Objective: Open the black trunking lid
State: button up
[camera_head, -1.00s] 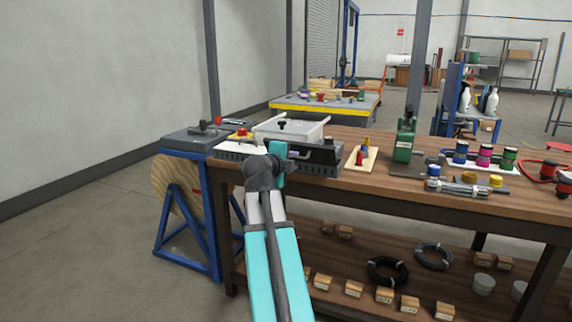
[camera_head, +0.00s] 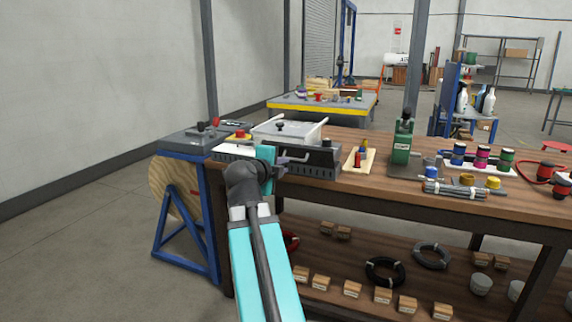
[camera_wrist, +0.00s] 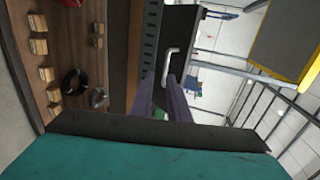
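The black trunking lid (camera_head: 325,157) lies on the slotted grey trunking (camera_head: 312,172) along the front edge of the workbench. In the wrist view the lid shows as a dark panel (camera_wrist: 182,30) with a pale bar handle (camera_wrist: 171,64), beside the slotted trunking wall (camera_wrist: 150,50). My gripper (camera_head: 296,158) is in front of the lid. In the wrist view my gripper (camera_wrist: 161,84) has its two fingers apart, with the handle just ahead of and partly between the tips. I cannot tell whether either finger touches it. The lid looks shut.
A white tray-like frame with a black knob (camera_head: 282,130) stands behind the trunking. A grey side stand (camera_head: 190,140) is at left. The floor at left is clear.

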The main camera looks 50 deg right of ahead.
jog(key=b+v, duration=0.4)
jog(key=v, duration=0.3)
jog(key=shift+b, duration=0.3)
jog(key=shift+s+r, duration=0.1)
dwell(0.4)
